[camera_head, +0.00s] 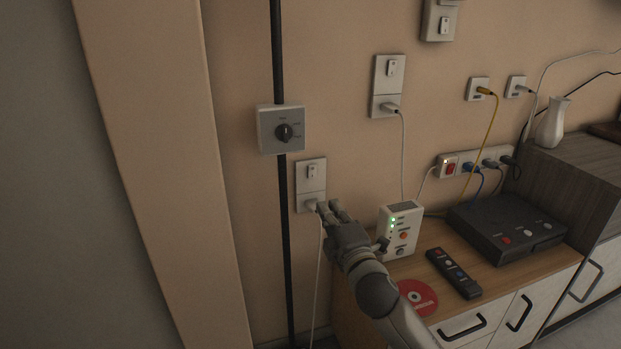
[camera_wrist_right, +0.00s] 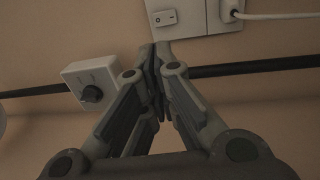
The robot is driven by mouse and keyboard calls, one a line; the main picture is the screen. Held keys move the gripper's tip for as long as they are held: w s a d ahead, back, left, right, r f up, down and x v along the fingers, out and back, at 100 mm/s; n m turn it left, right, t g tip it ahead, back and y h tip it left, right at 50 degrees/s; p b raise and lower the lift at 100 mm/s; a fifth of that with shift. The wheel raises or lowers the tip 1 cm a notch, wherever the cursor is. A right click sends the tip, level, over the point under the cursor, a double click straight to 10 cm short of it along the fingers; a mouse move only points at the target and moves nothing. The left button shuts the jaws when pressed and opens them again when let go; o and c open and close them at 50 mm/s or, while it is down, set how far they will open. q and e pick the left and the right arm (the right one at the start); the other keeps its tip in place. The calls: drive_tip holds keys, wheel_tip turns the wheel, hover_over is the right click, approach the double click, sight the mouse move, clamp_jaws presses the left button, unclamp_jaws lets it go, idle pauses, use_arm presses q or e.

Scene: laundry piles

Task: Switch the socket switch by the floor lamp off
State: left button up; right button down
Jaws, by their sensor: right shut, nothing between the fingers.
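A pale wall plate with a rocker switch (camera_head: 311,171) above a socket is on the wall left of the cabinet. A white plug (camera_head: 313,204) with a cord hanging down is in its socket. In the right wrist view the switch (camera_wrist_right: 165,17) is at the top, with the plug (camera_wrist_right: 228,11) to its right. My right gripper (camera_head: 329,207) is shut and empty, its tips in front of the plate's lower part. In the wrist view its tips (camera_wrist_right: 158,50) lie just below the plate; contact cannot be told. No lamp head is visible. My left gripper is out of view.
A dark vertical pole (camera_head: 284,220) runs beside the plate, with a dial box (camera_head: 282,130) at it. Another switch plate (camera_head: 389,75) is higher right.

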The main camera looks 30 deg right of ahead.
drive_tip(key=b, duration=0.1)
approach(306, 167)
drive_tip(key=b+x, duration=0.1)
drive_tip(key=x, duration=0.4)
drive_tip(key=shift+f, duration=0.1)
drive_tip(key=shift+w+d, duration=0.15)
drive_tip(key=shift+w, duration=0.4)
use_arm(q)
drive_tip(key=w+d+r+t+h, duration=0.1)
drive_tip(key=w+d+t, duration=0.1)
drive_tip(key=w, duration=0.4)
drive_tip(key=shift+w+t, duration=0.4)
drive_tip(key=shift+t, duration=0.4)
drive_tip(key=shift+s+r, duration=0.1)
use_arm(e)
drive_tip(key=shift+w+p, duration=0.15)
drive_tip(key=shift+p, duration=0.75)
drive_tip(key=shift+s, duration=0.35)
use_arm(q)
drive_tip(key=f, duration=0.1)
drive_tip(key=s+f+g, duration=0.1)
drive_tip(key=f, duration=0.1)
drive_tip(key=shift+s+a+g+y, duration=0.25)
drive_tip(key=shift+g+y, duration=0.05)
use_arm(e)
drive_tip(key=r+v, duration=0.1)
drive_tip(key=v, duration=1)
